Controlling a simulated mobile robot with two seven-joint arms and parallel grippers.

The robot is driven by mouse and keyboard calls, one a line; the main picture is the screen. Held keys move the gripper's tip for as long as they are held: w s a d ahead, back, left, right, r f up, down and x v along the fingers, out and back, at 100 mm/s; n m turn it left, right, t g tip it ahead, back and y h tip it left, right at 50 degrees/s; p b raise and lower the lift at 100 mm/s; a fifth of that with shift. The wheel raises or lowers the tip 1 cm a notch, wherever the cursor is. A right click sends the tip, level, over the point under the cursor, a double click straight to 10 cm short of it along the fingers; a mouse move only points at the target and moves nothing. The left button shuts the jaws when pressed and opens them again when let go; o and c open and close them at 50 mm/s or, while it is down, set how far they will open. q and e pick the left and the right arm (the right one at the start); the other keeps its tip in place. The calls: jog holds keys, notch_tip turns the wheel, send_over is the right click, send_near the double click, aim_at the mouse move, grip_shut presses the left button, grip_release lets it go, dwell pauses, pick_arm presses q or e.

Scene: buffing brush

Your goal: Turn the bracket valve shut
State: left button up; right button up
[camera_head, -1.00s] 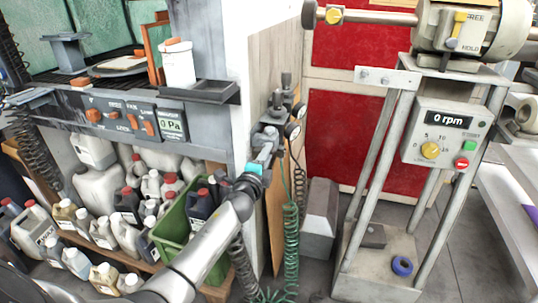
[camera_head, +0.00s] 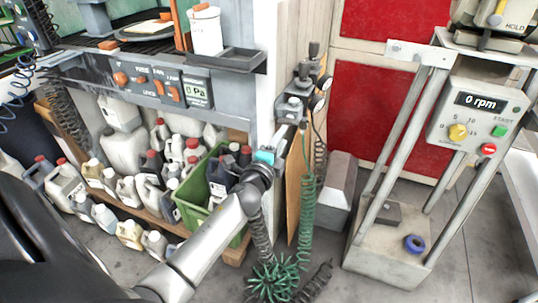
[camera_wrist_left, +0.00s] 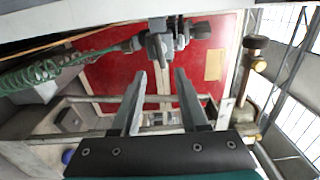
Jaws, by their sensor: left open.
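The bracket valve assembly (camera_head: 300,92) is mounted on the edge of the wall panel, with dark knobs, round gauges and hoses. In the left wrist view the valve fittings (camera_wrist_left: 163,42) lie ahead of the fingertips, near the top middle. My left gripper (camera_head: 284,136) is just below the bracket in the head view, its teal part showing behind the fingers. In the left wrist view my left gripper (camera_wrist_left: 160,76) has its two fingers apart with nothing between them. The fingertips look short of the valve. My right gripper is not in view.
A green coiled hose (camera_head: 306,195) hangs below the bracket. A green crate (camera_head: 196,190) and several bottles stand on the low shelf at left. A machine stand (camera_head: 400,245) with a control box (camera_head: 478,115) is at right.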

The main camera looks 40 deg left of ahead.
pick_arm(q)
jog(key=v, duration=0.8)
jog(key=shift+p, duration=0.35)
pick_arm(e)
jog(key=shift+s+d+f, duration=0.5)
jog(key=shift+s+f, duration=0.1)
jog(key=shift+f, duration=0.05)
pick_arm(q)
jog(key=shift+a, duration=0.1)
